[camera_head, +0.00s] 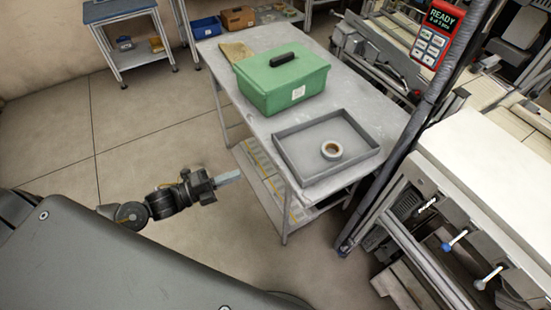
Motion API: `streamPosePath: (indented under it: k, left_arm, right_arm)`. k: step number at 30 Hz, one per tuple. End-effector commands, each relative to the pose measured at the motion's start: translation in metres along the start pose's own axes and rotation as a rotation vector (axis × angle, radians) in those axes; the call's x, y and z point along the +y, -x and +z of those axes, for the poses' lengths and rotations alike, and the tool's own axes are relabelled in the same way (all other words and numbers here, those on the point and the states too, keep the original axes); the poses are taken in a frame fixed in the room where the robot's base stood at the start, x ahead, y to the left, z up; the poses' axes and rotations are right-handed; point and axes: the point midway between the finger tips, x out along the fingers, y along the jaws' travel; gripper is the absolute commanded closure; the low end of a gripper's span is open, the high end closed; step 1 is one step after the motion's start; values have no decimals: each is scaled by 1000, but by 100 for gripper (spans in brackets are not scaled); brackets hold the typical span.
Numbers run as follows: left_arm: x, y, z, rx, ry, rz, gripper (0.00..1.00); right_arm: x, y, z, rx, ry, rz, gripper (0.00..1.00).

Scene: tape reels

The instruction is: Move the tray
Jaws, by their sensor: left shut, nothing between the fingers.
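A shallow grey tray (292,134) lies on the near part of a grey metal table. A roll of tape (331,150) lies flat inside it, towards its near right part. My left gripper (229,177) is over the floor, left of the table and apart from the tray. Its fingers are together with nothing held. My right gripper is not in view.
A green toolbox (283,80) with a black handle stands behind the tray on the table (376,110). A brown cloth-like item (236,50) lies behind it. A dark post (400,150) and white machine (490,165) stand to the right.

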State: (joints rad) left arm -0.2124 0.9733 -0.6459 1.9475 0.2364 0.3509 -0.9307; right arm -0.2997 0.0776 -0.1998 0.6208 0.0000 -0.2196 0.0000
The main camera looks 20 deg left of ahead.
Motion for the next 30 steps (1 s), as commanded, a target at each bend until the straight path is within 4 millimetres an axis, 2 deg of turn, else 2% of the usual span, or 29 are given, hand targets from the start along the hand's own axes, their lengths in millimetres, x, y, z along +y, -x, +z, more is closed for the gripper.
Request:
streamPosePath:
  k: [5, 15, 19, 24, 30]
  left_arm:
    - [-3, -21, 1, -3, 1, -4, 100]
    - [-4, -91, 1, -3, 2, -2, 100]
    - [-4, -113, 1, -3, 2, -1, 100]
    - [-1, -131, 1, -3, 3, 1, 100]
    - [1, -138, 1, -2, 3, 2, 100]
  right_arm:
    - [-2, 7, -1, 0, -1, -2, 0]
    - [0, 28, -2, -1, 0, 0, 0]
    - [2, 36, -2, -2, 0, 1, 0]
    - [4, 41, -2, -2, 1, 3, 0]
    - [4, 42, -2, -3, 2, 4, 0]
